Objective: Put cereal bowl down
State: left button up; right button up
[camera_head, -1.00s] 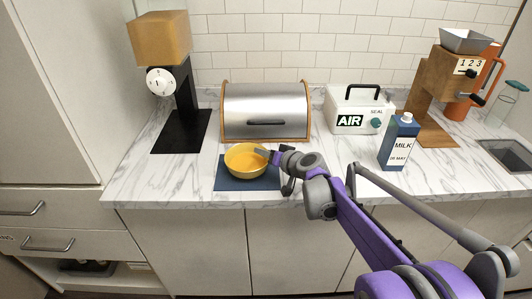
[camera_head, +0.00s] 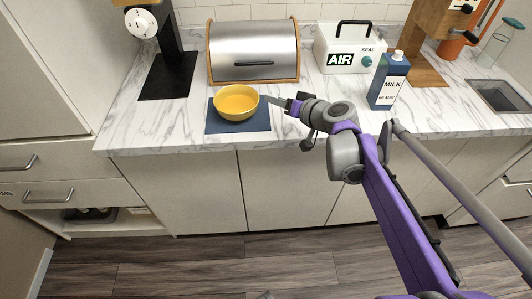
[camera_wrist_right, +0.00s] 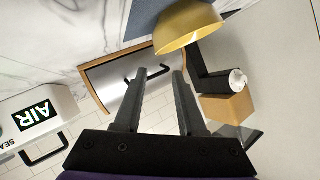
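The yellow cereal bowl (camera_head: 237,104) stands upright on a dark blue mat (camera_head: 227,126) near the counter's front edge. My right gripper (camera_head: 272,100) is just right of the bowl, with its fingertips close to the rim in the head view. In the right wrist view the two fingers (camera_wrist_right: 161,75) are apart with nothing between them. The bowl (camera_wrist_right: 187,27) shows there beyond the fingertips, at the top, clear of both fingers. My left gripper is not in view.
A bread box (camera_head: 254,53) stands behind the mat. A black-based dispenser (camera_head: 168,76) is at the left. A milk carton (camera_head: 388,82) and a white AIR box (camera_head: 347,47) stand to the right. Marble counter is bare left of the mat.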

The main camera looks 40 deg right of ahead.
jog(key=s+a+f+n+g+y, duration=0.25)
jog(key=a+f, duration=0.25)
jog(key=a, duration=0.5)
jog(key=s+a+f+n+g+h, duration=0.1)
jog(key=s+a+f+g, duration=0.1)
jog(key=s, duration=0.4)
jog(key=s+a+f+n+g, duration=0.1)
jog(key=s+a+f+g, duration=0.1)
jog(key=s+a+f, duration=0.2)
jog(key=s+a+f+n+g+h, duration=0.1)
jog(key=s+a+f+g, duration=0.1)
jog(key=s+a+f, duration=0.2)
jog(key=s+f, duration=0.2)
jog(key=s, duration=0.2)
jog(key=shift+f+h, duration=0.35)
jog(key=shift+s, duration=0.2)
